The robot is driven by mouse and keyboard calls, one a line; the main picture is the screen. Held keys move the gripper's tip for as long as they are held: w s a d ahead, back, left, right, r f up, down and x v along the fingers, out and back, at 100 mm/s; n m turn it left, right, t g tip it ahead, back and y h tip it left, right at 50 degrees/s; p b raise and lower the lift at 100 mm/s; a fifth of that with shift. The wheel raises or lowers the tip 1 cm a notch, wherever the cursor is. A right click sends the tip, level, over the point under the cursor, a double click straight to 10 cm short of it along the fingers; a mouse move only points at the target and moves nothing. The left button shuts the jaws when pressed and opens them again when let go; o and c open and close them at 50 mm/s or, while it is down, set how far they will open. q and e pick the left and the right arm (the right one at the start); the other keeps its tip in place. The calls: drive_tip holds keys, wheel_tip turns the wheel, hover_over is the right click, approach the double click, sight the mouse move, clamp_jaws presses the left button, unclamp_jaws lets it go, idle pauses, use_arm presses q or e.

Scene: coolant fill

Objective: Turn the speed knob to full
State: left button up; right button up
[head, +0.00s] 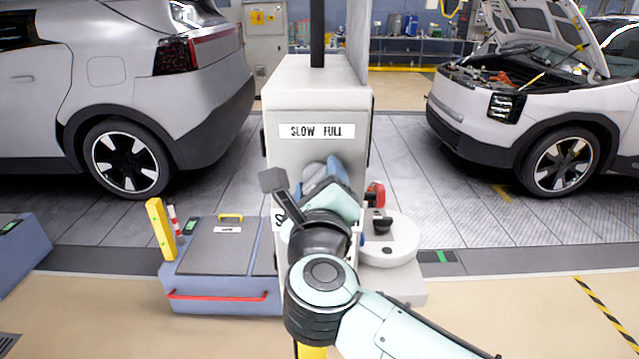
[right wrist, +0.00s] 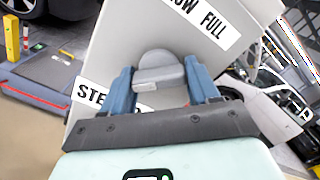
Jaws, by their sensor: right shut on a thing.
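The speed knob is a grey round disc with a raised grip bar (right wrist: 158,76) on the light front panel (right wrist: 115,65) of the cabinet. In the right wrist view, my right gripper (right wrist: 160,84) has its two blue fingers on either side of the bar, shut on it. The "SLOW FULL" label (head: 317,131) is above the knob; I cannot tell which word the knob points to. In the head view, my right gripper (head: 328,178) is at the panel below the label, and it and its wrist hide most of the knob. My left gripper is not in view.
A second label (right wrist: 100,95), beginning "STE", is partly hidden below the knob. A blue-grey box (head: 218,290) with a red bar stands left of the cabinet. A white round unit (head: 392,238) stands right of it. Two cars (head: 150,100) (head: 530,110) stand behind.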

drive_tip(key=o, duration=1)
drive_tip(key=shift+c, duration=0.2)
drive_tip(key=s, duration=1.3)
drive_tip(key=shift+s+b, duration=0.2)
drive_tip(key=shift+b, duration=0.25)
